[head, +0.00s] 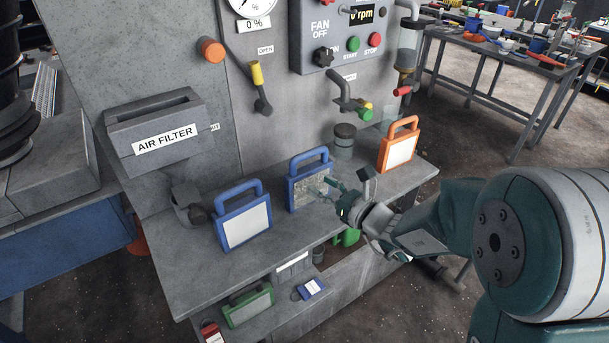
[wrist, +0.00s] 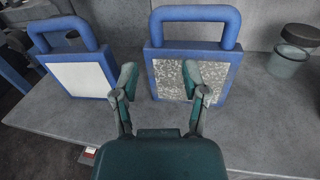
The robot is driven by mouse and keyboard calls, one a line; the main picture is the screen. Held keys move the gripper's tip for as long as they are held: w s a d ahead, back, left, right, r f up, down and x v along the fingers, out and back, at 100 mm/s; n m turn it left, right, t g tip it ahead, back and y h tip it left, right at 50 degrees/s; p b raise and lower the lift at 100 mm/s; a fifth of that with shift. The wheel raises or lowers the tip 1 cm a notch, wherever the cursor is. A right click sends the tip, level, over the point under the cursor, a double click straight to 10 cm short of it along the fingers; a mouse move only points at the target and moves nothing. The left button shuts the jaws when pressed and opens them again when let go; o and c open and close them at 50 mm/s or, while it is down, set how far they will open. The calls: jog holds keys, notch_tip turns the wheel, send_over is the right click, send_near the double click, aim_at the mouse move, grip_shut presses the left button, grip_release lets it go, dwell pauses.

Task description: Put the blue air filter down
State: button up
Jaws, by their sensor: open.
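Two blue-framed air filters stand upright on the grey shelf. One has a speckled grey panel (head: 306,190) and stands mid-shelf; it also fills the upper middle of the wrist view (wrist: 172,82). The other has a clean white panel (head: 245,225) and stands to its left, also at left in the wrist view (wrist: 82,78). My gripper (head: 346,195) is open and empty, in front of the speckled filter. In the wrist view its fingertips (wrist: 160,76) are spread before that filter's lower left part, with nothing between them. I cannot tell whether they touch it.
An orange-framed filter (head: 399,148) stands at the shelf's right end. A grey slot box labelled AIR FILTER (head: 155,130) is on the wall at left. A grey cup (head: 344,138) stands behind. A lower shelf holds a green filter (head: 248,306) and a small blue-edged item (head: 311,288).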

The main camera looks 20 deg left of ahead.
jog(key=v, duration=0.3)
jog(key=shift+s+d, duration=0.15)
jog(key=shift+d, duration=0.1)
jog(key=s+d+r+n+g+h, duration=0.2)
jog(key=s+n+g, duration=0.2)
jog(key=s+n, duration=0.3)
jog(key=s+d+r+n+g+h, duration=0.1)
jog(key=s+n+g+h, duration=0.15)
jog(key=s+n, duration=0.45)
jog(key=s+d+r+n+t+h, duration=0.1)
jog(key=s+d+n+h, duration=0.2)
jog(key=d, duration=0.7)
jog(key=s+d+r+n+t+h, duration=0.1)
jog(key=s+d+n+t+h, duration=0.1)
jog(key=s+d+n+h, duration=0.2)
jog(key=d+n+h, duration=0.3)
jog(key=d+h, duration=0.1)
jog(key=d, duration=0.2)
jog(key=shift+s+r, duration=0.15)
